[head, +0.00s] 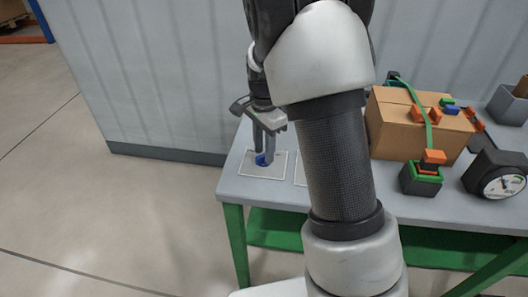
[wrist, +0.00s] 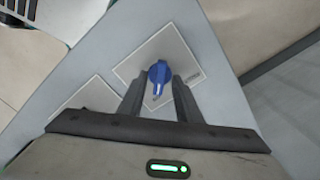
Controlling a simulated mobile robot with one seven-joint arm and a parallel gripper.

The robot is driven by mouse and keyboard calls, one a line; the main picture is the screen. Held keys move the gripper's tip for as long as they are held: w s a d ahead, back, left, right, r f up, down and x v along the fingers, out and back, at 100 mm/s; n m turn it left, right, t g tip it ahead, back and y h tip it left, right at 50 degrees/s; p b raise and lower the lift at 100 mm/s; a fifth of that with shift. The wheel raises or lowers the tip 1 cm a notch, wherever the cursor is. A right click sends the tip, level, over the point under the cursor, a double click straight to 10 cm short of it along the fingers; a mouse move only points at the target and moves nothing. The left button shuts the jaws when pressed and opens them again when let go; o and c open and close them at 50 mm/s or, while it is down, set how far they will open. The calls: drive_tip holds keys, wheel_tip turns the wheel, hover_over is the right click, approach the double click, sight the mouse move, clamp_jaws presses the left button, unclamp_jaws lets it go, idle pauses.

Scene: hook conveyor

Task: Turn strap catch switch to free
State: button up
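A blue rotary switch (wrist: 159,73) sits on a pale label plate (wrist: 135,70) on the grey table. Its narrow grip points down the picture in the wrist view, toward one of two small labels that I cannot read. My gripper (wrist: 160,86) is open, with one finger on each side of the switch's near end. I cannot tell whether the fingers touch it. In the head view my gripper (head: 264,153) points down over the plate (head: 278,169), and the blue switch (head: 261,160) shows partly between the fingers.
A second plate (wrist: 88,95) lies beside the first. A cardboard box (head: 394,132) with a green strap (head: 430,128) stands right of my arm. A green-and-orange catch (head: 424,178) and a dial gauge (head: 502,186) are nearer. A grey wall panel (head: 160,80) stands behind the table.

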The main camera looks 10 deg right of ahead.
drive_tip(key=shift+f, duration=0.25)
clamp_jaws()
